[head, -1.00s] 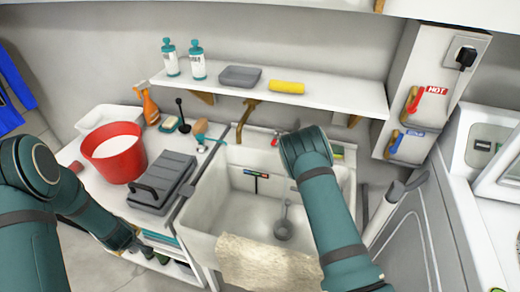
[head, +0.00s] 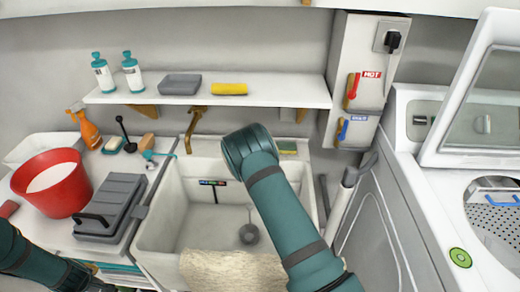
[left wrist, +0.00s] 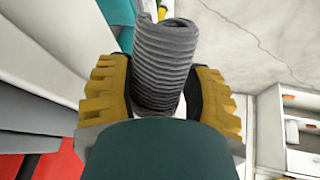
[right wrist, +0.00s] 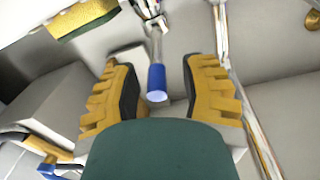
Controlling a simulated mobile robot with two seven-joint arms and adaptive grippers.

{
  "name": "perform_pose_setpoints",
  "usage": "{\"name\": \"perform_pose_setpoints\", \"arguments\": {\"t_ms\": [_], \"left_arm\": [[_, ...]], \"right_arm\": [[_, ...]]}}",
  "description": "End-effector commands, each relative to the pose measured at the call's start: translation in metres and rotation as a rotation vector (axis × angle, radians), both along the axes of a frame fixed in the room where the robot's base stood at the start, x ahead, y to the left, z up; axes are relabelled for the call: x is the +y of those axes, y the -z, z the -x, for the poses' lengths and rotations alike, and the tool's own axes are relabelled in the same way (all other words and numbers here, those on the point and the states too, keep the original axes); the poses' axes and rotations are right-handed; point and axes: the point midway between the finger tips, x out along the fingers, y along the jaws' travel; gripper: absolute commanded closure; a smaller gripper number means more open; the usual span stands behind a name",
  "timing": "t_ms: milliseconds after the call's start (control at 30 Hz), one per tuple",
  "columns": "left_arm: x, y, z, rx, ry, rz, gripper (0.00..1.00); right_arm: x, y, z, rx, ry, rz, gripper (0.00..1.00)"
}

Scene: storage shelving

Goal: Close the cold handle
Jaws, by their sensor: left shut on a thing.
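The cold handle (head: 342,131), a small blue lever on brass, is on the white wall cabinet below a blue label. The red hot handle (head: 353,87) is above it. My right arm reaches over the sink, left of the handles; its fingers are hidden in the head view. In the right wrist view my right gripper (right wrist: 157,88) is open. A blue-ended tool (right wrist: 157,82) shows between its fingers, apparently untouched. My left gripper (left wrist: 165,85) is shut on a grey ribbed cylinder (left wrist: 162,55); the head view shows only part of the left arm, lower left.
A white sink (head: 160,235) stands under a shelf (head: 250,97) with bottles and a yellow roll. An open washing machine (head: 410,190) is at the right. A red bucket (head: 50,196) and grey toolbox (head: 125,190) are at the left. A sponge (right wrist: 82,14) shows in the right wrist view.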

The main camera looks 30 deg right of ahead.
Motion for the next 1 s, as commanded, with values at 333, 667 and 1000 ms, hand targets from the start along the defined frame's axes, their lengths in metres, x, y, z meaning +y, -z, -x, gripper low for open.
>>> {"name": "perform_pose_setpoints", "arguments": {"t_ms": [333, 667, 1000], "left_arm": [[0.0, 0.0, 0.0, 0.0, 0.0, 0.0, 0.86], [0.0, 0.0, 0.0, 0.0, 0.0, 0.0, 0.86], [0.0, 0.0, 0.0, 0.0, 0.0, 0.0, 0.86]], "right_arm": [[0.016, 0.001, 0.023, 0.005, 0.0, -0.002, 0.57], [0.054, 0.001, 0.077, 0.004, -0.002, -0.001, 0.57], [0.069, 0.0, 0.098, 0.0, 0.0, 0.0, 0.57]]}}
